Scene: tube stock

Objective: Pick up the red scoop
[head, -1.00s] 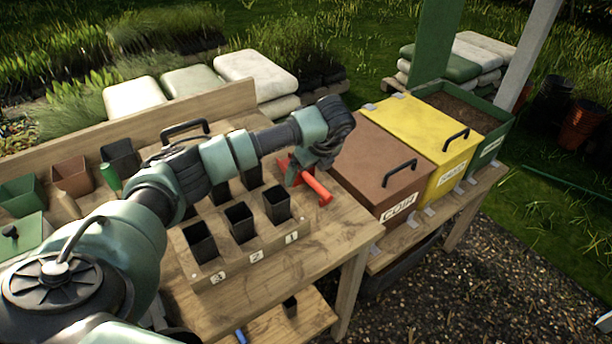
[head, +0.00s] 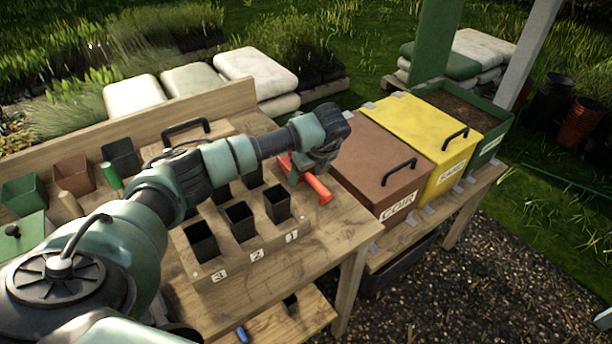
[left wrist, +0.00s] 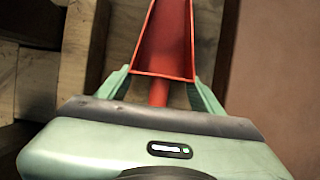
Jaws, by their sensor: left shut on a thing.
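The red scoop (head: 318,188) lies at the right end of the potting bench, with its handle toward the front. My left gripper (head: 298,176) reaches down over it from the left and is shut on it. In the left wrist view the red scoop (left wrist: 165,45) points away from me, its open trough facing the camera. The two green fingers of my left gripper (left wrist: 160,92) stand on either side of the scoop where it narrows to the handle. Part of the scoop is hidden behind the gripper in the head view. My right gripper is not in view.
A wooden rack (head: 235,257) numbered 1 to 3 holds several black pots left of the scoop. A brown COIR bin (head: 372,165) and a yellow bin (head: 430,130) stand to the right. Green, brown and black pots (head: 72,175) stand at the left. Bare bench top lies in front of the scoop.

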